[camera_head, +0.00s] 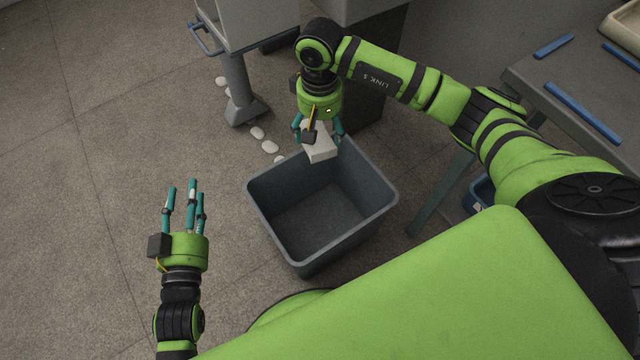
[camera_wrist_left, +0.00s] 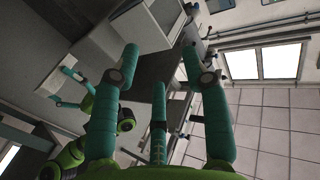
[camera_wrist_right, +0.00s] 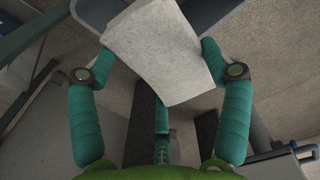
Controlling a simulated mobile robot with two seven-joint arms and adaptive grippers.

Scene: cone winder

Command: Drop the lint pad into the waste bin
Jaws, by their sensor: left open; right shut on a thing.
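The lint pad (camera_head: 320,150) is a pale grey-white block held in my right gripper (camera_head: 318,133), whose fingers are shut on it. In the right wrist view the pad (camera_wrist_right: 160,50) fills the space between the fingers. The waste bin (camera_head: 262,215) is a dark grey, open-topped tub on the floor, and its inside looks empty. The pad is at the bin's far rim in the head view; its exact height above the rim cannot be told. Part of the bin (camera_wrist_right: 200,12) shows behind the pad in the right wrist view. My left gripper (camera_head: 184,190) is open and empty, left of the bin.
Several white pieces (camera_head: 257,133) lie on the floor behind the bin. A grey machine on a post (camera_head: 238,90) stands at the back. A table (camera_head: 590,110) with blue strips (camera_head: 583,108) is at the right. The floor at left is clear.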

